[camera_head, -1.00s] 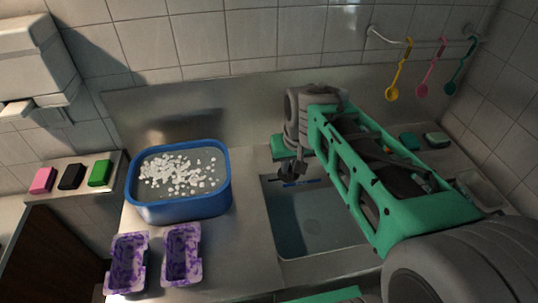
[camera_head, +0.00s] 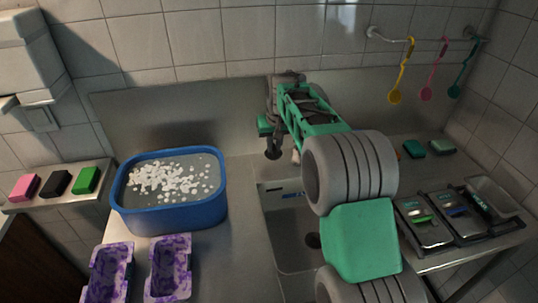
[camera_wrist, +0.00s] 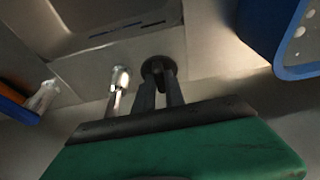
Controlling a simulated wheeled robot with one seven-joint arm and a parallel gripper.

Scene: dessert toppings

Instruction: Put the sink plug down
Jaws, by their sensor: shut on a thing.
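A dark round sink plug (camera_wrist: 161,66) is between my fingertips in the wrist view. My gripper (camera_wrist: 160,80) is shut on it, over the grey counter strip behind the sink. The plug shows there only as a dark shape at the fingertips. I cannot tell whether it touches the counter.
The blue tub (camera_head: 168,215) with white pieces stands left of the sink. A chrome tap (camera_wrist: 118,88) rises close beside my fingers. Two purple moulds (camera_head: 107,272) lie at the front left. Counter between tub and sink is clear.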

